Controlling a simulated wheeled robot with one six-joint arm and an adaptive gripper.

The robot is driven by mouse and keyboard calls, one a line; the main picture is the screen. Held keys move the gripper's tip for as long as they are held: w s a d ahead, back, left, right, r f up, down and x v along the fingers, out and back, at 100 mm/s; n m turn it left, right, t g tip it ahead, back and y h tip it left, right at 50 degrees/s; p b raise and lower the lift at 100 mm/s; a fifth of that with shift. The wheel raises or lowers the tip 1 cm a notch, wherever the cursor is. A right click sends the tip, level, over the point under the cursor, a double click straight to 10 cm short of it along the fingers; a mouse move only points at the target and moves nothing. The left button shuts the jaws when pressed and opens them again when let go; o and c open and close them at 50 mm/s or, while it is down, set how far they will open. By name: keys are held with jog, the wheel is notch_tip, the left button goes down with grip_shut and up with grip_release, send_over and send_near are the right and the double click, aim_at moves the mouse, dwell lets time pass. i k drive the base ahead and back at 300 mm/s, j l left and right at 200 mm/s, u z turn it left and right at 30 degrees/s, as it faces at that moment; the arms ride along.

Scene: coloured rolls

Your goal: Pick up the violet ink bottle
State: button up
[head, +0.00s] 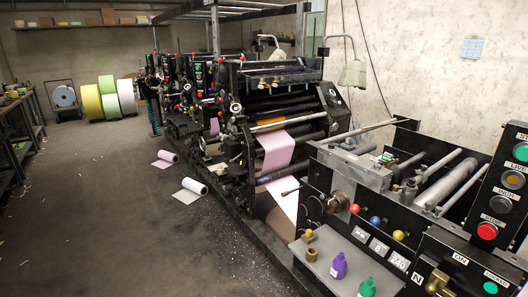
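The violet ink bottle (339,265) stands upright on a pale grey ledge (317,270) of the printing machine, at the lower right of the head view. A green bottle (367,287) stands close to its right and nearer to me, cut off by the bottom edge of the picture. A small brass-coloured piece (311,253) sits on the ledge to the left of the violet bottle. My gripper is not in view.
The large printing machine (262,130) fills the middle and right. A button panel (493,200) rises at the right edge. Paper rolls (193,185) lie on the floor beside the machine. Coloured rolls (108,97) stand at the back left. The left floor is mostly clear.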

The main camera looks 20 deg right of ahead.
aim_at(338, 268)
jog(key=i+j+z, duration=1.1)
jog(key=i+j, duration=0.15)
jog(key=i+j+z, duration=0.1)
jog(key=j, duration=0.3)
jog(key=i+j+z, duration=0.1)
jog(key=i+j, duration=0.2)
jog(key=i+j+z, duration=0.1)
jog(key=j, duration=0.3)
jog(key=k+j+z, duration=0.15)
jog(key=k+z, duration=0.35)
jog(key=k, duration=0.15)
